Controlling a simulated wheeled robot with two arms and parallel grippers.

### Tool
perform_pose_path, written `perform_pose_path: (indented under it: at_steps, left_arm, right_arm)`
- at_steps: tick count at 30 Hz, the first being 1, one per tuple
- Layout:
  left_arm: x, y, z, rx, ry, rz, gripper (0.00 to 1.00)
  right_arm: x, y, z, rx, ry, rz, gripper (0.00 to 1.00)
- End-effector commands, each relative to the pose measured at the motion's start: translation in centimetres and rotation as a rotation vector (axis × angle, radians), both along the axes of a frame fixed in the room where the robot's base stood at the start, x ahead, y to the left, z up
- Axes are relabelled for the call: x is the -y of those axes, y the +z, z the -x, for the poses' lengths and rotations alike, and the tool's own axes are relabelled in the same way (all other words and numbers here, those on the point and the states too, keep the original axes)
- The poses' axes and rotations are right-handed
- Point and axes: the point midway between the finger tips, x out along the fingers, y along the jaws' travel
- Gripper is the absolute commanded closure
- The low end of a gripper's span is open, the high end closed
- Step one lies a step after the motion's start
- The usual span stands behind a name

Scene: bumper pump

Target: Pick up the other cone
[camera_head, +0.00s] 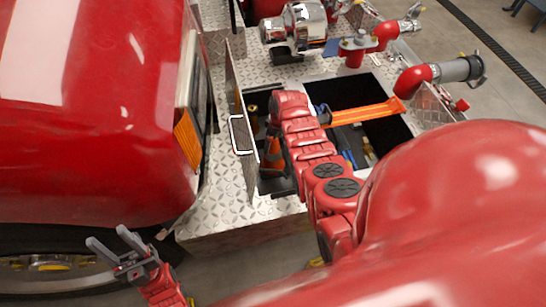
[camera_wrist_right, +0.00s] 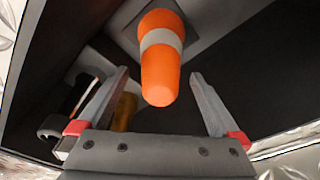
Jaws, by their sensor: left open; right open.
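An orange cone (camera_wrist_right: 162,75) with a pale band stands in a dark compartment, its tip toward the right wrist camera. In the head view the cone (camera_head: 273,148) shows partly, beside my right arm. My right gripper (camera_wrist_right: 158,74) is open, with one finger on each side of the cone and visible gaps to it. In the head view the right gripper is hidden by its own arm. My left gripper (camera_head: 118,252) is open and empty, low at the left, outside the truck and away from the cone.
A raised door with a white handle (camera_head: 238,135) stands along the compartment's left edge. An orange bar (camera_head: 365,113) crosses the right-hand opening (camera_head: 390,135). Red pipes (camera_head: 412,80) and a chrome fitting (camera_head: 305,28) stand behind. A red truck body (camera_head: 90,110) fills the left.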

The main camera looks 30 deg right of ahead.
Motion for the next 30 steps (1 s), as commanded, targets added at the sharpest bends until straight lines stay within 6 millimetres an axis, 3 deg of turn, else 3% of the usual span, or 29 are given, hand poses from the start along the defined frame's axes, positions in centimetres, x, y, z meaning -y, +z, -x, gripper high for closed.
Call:
perform_pose_path:
  at_steps: [13, 30]
  left_arm:
    - [0.00, -0.08, 0.00, 0.000, 0.000, 0.000, 0.50]
    - [0.01, -0.08, 0.00, 0.000, 0.000, 0.000, 0.50]
  right_arm:
    - [-0.09, -0.60, -0.10, 0.001, 0.001, 0.001, 0.00]
    - [-0.10, -0.59, -0.09, 0.001, 0.001, 0.001, 1.00]
